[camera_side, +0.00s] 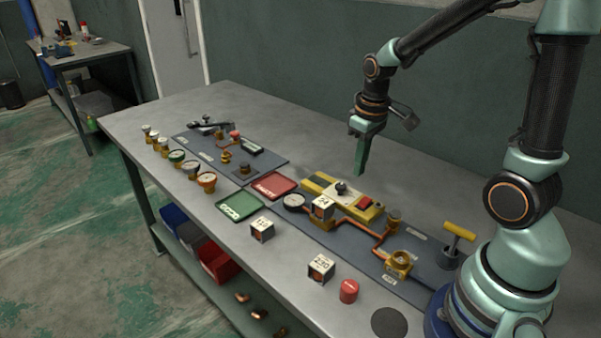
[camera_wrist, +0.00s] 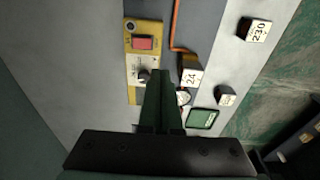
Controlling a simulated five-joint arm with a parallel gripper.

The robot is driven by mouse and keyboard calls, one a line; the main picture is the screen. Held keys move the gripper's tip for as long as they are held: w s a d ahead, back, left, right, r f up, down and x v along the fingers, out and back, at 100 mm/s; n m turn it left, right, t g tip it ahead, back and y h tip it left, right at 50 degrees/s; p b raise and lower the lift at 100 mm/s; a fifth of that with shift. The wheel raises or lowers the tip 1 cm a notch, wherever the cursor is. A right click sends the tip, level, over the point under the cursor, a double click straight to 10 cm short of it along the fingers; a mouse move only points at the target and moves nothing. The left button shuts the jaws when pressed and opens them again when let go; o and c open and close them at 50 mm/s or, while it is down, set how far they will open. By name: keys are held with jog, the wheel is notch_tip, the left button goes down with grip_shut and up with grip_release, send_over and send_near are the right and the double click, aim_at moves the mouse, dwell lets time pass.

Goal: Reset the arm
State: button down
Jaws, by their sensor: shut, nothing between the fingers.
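My gripper (camera_side: 360,158) hangs above the far side of the bench, fingers pointing down and together with nothing between them. In the wrist view the shut green fingers (camera_wrist: 161,105) show at the centre. A block marked 24 (camera_side: 322,207) sits on the grey panel by the copper pipe, and shows in the wrist view (camera_wrist: 190,75).
The bench (camera_side: 300,105) holds a red tray (camera_side: 273,186), a green tray (camera_side: 241,207), a block marked 230 (camera_side: 321,268), a red cap (camera_side: 348,291) and a yellow T-handle (camera_side: 458,232). Several gauges and fittings line the left edge. The bench's far side is mostly bare.

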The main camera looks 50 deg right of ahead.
jog(key=s+a+r+t, duration=0.4)
jog(key=s+a+r, duration=0.1)
jog(key=a+r, duration=0.4)
jog(key=shift+a+r+t, duration=0.15)
jog(key=shift+r+t, duration=0.15)
jog(key=shift+r, duration=0.7)
